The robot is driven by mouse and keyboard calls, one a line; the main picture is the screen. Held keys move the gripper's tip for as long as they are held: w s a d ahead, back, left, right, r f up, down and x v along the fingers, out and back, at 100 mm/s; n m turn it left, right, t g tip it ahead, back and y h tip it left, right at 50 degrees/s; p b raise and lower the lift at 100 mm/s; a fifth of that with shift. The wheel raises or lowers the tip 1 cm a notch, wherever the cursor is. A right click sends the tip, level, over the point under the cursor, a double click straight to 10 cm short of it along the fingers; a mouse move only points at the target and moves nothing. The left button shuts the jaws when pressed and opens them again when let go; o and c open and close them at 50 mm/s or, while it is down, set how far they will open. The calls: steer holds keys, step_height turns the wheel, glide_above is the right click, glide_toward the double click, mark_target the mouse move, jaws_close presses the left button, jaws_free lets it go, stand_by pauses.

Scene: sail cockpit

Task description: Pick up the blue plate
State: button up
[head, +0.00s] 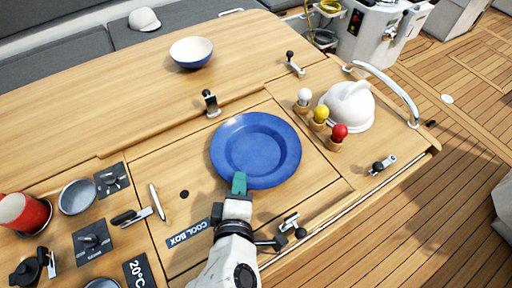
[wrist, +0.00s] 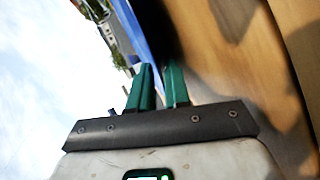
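The blue plate (head: 255,146) lies face up on the wooden table, over the cool box lid. My gripper (head: 239,183) is at the plate's near rim, reaching in from the bottom of the head view. In the wrist view its two green fingers (wrist: 160,88) stand close together, with the plate's blue edge (wrist: 139,32) running down between them. The gripper looks shut on the rim; the exact contact is partly hidden. I see no clear gap under the plate.
A blue-and-white bowl (head: 191,53) stands behind. White, yellow (head: 321,114) and red (head: 339,132) knobbed items and a white helmet-like object (head: 347,105) are at right. A red mug (head: 24,213) and grey dish (head: 77,197) are at left. Latches (head: 289,226) are near the gripper.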

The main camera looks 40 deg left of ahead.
steer(key=shift+c, duration=0.2)
jaws_close()
steer(key=shift+r, duration=0.15)
